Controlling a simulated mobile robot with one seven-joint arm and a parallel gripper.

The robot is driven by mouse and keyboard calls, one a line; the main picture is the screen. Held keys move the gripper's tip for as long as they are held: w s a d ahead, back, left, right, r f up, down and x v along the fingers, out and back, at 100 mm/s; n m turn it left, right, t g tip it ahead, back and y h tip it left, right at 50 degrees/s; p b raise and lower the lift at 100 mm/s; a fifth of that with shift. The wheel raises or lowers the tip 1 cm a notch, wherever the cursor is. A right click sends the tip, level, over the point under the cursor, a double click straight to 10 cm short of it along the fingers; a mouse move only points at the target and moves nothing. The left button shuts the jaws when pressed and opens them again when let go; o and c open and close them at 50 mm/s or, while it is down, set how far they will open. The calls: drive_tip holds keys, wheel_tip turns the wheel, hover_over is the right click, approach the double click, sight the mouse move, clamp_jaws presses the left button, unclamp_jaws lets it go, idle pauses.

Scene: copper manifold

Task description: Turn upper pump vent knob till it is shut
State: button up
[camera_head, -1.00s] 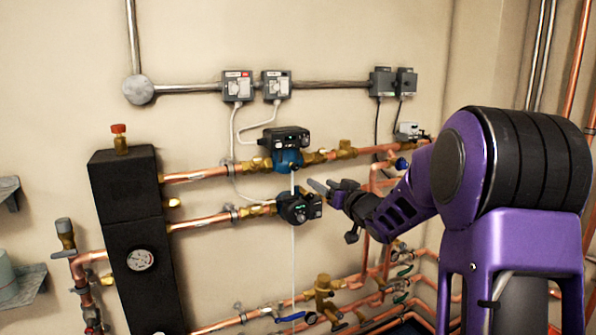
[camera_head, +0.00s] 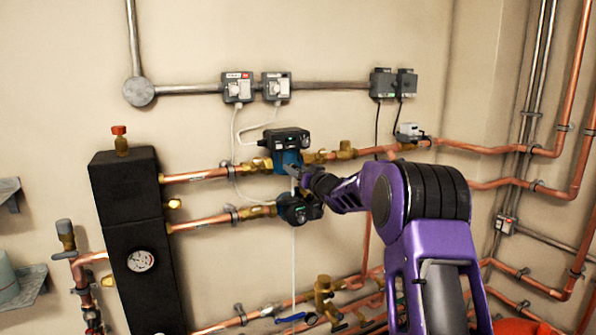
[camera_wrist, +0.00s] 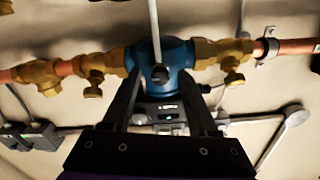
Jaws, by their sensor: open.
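The upper pump has a blue body (camera_head: 287,161) and a black control box (camera_head: 286,138) on the upper copper pipe. My gripper (camera_head: 293,174) is at the front of the upper pump. In the wrist view my gripper (camera_wrist: 158,75) is open, with one dark finger on each side of the knob. I cannot tell whether the fingers touch it. In the head view my gripper hides the knob.
A lower dark pump (camera_head: 298,209) sits just below my gripper. A thin pale line (camera_head: 293,255) hangs down the wall; a pale rod or line (camera_wrist: 153,25) crosses the wrist view above the knob. Brass valves (camera_head: 346,150) flank the upper pump. Open room lies in front of the wall.

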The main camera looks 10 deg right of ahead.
clamp_jaws()
idle(0.3)
drive_tip(key=shift+n, duration=0.3)
drive_tip(key=n+b, duration=0.4)
drive_tip(key=n, duration=1.3)
drive_tip(key=shift+n, duration=0.5)
